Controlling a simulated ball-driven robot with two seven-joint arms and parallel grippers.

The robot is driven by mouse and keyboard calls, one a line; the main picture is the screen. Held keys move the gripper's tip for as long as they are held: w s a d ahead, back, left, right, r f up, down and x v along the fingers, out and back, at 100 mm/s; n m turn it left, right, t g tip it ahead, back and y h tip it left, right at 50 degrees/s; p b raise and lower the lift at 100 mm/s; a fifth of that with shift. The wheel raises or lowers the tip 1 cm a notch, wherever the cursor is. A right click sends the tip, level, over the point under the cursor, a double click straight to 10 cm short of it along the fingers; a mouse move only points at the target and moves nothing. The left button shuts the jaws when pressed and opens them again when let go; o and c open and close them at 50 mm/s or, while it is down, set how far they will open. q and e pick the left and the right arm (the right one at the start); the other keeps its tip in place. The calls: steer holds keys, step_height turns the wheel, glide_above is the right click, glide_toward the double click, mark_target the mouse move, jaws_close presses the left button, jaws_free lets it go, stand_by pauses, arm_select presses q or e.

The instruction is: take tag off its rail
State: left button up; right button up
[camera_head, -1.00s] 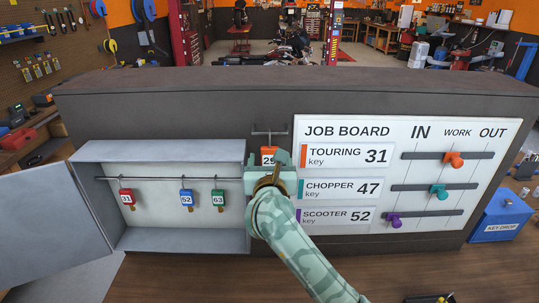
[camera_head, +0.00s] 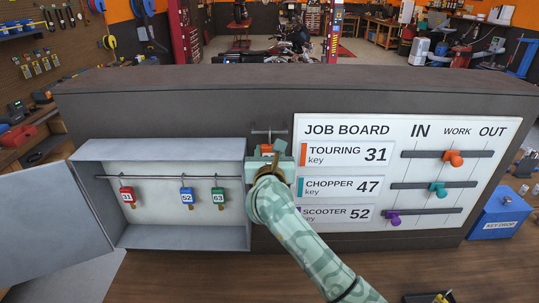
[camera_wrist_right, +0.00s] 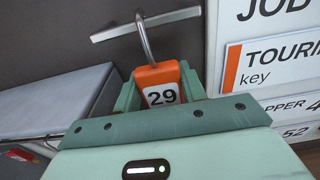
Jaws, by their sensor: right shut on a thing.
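The orange tag (camera_head: 267,148) with number 29 hangs by its metal hook from a short rail (camera_head: 268,131) on the dark panel, between the key cabinet and the job board. In the right wrist view the tag (camera_wrist_right: 160,76) sits between my right gripper's fingers, and its hook still loops over the rail (camera_wrist_right: 118,30). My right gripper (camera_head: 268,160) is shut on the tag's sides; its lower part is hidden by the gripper. My left gripper is not in view.
The open cabinet (camera_head: 150,235) at left holds a red tag 31 (camera_head: 127,195), blue tag 52 (camera_head: 187,198) and green tag 63 (camera_head: 218,197) on a rod. The job board (camera_head: 340,222) with sliders is at right. A blue key-drop box (camera_head: 500,213) stands far right.

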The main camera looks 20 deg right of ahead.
steer(key=shift+r, duration=0.4)
steer(key=shift+s+a+r, duration=0.15)
steer(key=shift+s, duration=0.15)
steer(key=b+v, duration=0.3)
steer(key=v, duration=1.4)
steer(key=shift+s+f+b, duration=0.25)
steer(key=shift+f+b, duration=0.05)
steer(key=shift+r, duration=0.1)
steer(key=shift+r+p, duration=0.25)
steer(key=shift+p, duration=0.05)
